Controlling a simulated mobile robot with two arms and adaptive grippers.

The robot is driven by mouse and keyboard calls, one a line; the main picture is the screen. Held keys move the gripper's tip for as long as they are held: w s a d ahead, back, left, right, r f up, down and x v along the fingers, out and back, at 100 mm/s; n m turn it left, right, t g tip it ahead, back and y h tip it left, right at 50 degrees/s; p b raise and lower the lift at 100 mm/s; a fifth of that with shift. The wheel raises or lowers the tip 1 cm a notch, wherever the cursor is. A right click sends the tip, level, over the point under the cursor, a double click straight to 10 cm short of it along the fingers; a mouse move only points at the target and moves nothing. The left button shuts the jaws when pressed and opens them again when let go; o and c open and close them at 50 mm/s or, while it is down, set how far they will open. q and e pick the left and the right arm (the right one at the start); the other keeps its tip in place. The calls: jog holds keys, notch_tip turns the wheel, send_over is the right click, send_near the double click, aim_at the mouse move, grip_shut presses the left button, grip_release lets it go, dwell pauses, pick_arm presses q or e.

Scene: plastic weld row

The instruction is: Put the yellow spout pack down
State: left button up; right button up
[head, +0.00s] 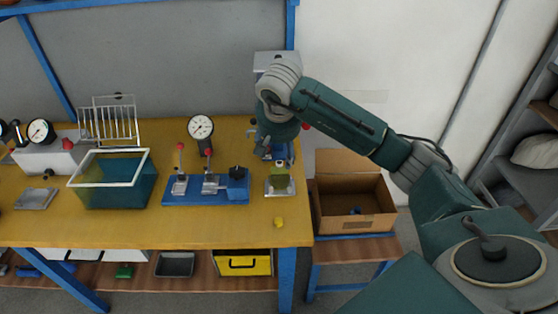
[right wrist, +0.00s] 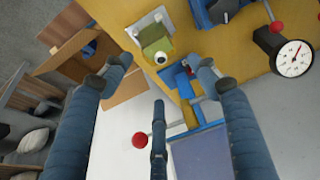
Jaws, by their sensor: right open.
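A yellow-green pack (right wrist: 155,40) with a round pale spout rests on a light metal plate in the right wrist view. It also shows in the head view (head: 280,183), on a small metal stand near the table's right end. My right gripper (right wrist: 160,82) is open, with its fingers spread apart and nothing between them. In the head view my right gripper (head: 270,142) is just behind the pack and higher up, partly hidden by its own wrist. My left gripper is not in view.
A small yellow lump (head: 279,222) lies near the table's front edge. A blue clamp fixture (head: 205,199) and a dial gauge (head: 200,127) stand left of the pack. A framed teal bin (head: 114,195) is farther left. An open cardboard box (head: 355,224) stands right of the table.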

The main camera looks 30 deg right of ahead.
jog(key=shift+v, duration=1.5)
